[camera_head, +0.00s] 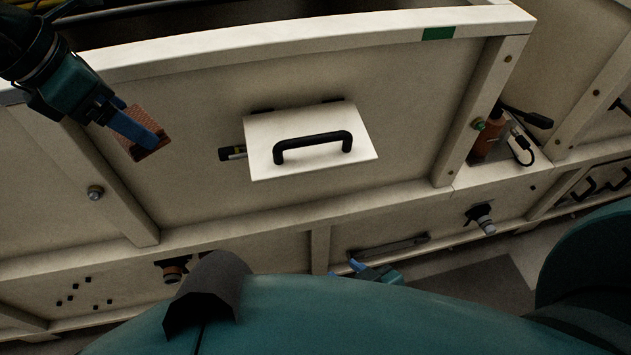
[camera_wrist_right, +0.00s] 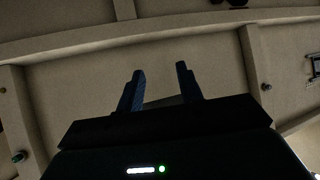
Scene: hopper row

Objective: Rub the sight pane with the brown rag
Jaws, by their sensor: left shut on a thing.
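The brown rag (camera_head: 152,125) is a reddish-brown textured piece at the left of the head view. My left gripper (camera_head: 140,132) is shut on it and holds it in front of the cream panel, left of the flap. No sight pane shows clearly. A cream flap (camera_head: 355,125) with a black handle (camera_head: 313,144) stands out from the panel's middle and hides what is behind it. My right gripper (camera_head: 348,270) is low in the head view, partly hidden by my own body. In the right wrist view its blue fingers (camera_wrist_right: 160,90) are apart with nothing between them.
A dark cylinder end (camera_head: 232,153) pokes out left of the flap. An orange-brown fitting with a black lever (camera_head: 488,147) sits on a ledge at the right. Valve-like fittings (camera_head: 480,218) and a dark bar (camera_head: 388,246) are on the lower panels.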

